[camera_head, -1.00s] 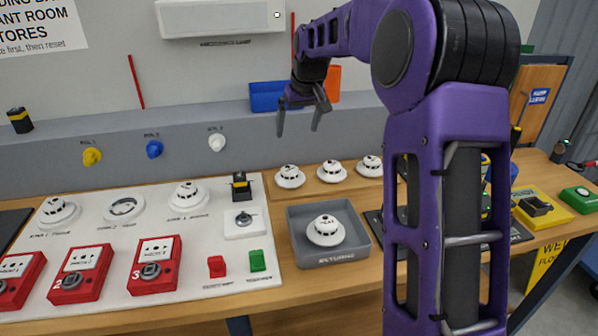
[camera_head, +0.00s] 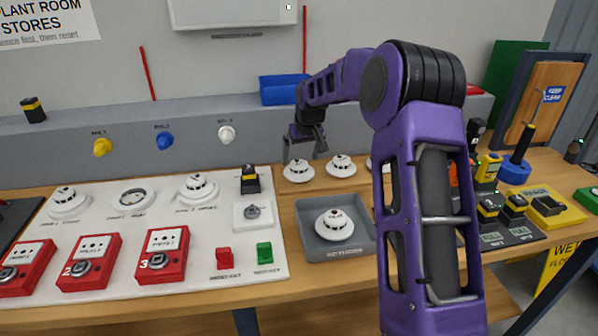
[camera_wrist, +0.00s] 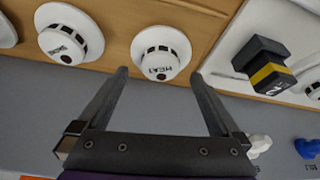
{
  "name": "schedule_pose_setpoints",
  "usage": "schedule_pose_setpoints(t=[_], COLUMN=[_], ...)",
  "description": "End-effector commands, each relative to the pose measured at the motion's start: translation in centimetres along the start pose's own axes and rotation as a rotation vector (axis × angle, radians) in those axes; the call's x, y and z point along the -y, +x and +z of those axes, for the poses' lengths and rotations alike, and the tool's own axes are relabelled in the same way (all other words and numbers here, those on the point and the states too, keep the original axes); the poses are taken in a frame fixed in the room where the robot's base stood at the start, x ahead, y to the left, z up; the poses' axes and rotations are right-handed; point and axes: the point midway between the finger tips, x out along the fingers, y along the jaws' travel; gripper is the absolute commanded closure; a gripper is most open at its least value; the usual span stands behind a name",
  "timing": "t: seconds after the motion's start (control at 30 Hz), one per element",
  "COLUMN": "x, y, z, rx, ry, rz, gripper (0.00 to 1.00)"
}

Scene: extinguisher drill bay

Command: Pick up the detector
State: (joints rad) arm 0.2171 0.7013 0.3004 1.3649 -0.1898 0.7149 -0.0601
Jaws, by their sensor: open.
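Several white round detectors are in view. One marked HEAT (camera_head: 298,173) is at the left end of a row on a wooden board behind the grey tray. It also shows in the wrist view (camera_wrist: 161,48), just beyond my fingertips and roughly centred between them. A smoke detector (camera_wrist: 70,33) sits beside it, second in the row in the head view (camera_head: 341,167). A third is mostly hidden by my arm. Another detector (camera_head: 334,225) lies in the grey returns tray (camera_head: 366,243). My gripper (camera_head: 304,154) is open and empty above and behind the HEAT detector; it spans it in the wrist view (camera_wrist: 159,74).
A white panel (camera_head: 200,270) on the left carries detectors, red call points (camera_head: 162,253) and an upright black-and-yellow device (camera_head: 250,180). A grey ledge (camera_head: 60,155) with coloured knobs runs behind. Yellow and black items (camera_head: 488,207) stand on the right. A blue bin (camera_head: 283,90) is on the ledge.

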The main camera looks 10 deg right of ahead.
Motion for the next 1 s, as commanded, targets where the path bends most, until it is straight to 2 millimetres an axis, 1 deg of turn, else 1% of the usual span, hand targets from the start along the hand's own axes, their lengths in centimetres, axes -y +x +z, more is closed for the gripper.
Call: schedule_pose_setpoints(t=[0.03,0.1,0.17,0.37,0.4,0.47,0.6,0.67,0.7,0.77,0.8,0.87,0.9,0.93,1.0], x=[0.1,0.1,0.1,0.0,0.0,0.0,0.0,0.0,0.0,0.0,0.0,0.0,0.0,0.0,0.0], y=[1.0,2.0,2.5,2.6,2.6,2.6,2.6,2.6,2.6,2.6,2.6,2.6,2.6,2.6,2.6], z=[0.2,0.1,0.1,0.1,0.1,0.1,0.1,0.1,0.1,0.1,0.1,0.1,0.1,0.0,0.0], rx=[0.003,0.002,0.001,0.000,0.000,0.000,0.000,0.000,0.000,0.000,0.000,0.000,0.000,-0.001,-0.001], ry=[0.000,0.000,0.000,0.000,0.000,0.000,0.000,0.000,0.000,0.000,0.000,0.000,0.000,0.000,0.000], rz=[-0.002,-0.002,-0.001,0.000,0.000,0.000,0.000,0.000,0.000,0.000,0.000,0.000,0.000,0.000,0.000], gripper=[0.00,0.00,0.00,0.00,0.02,0.13,0.38,0.49,0.56,0.67,0.74,0.85,0.92,0.95,0.95])
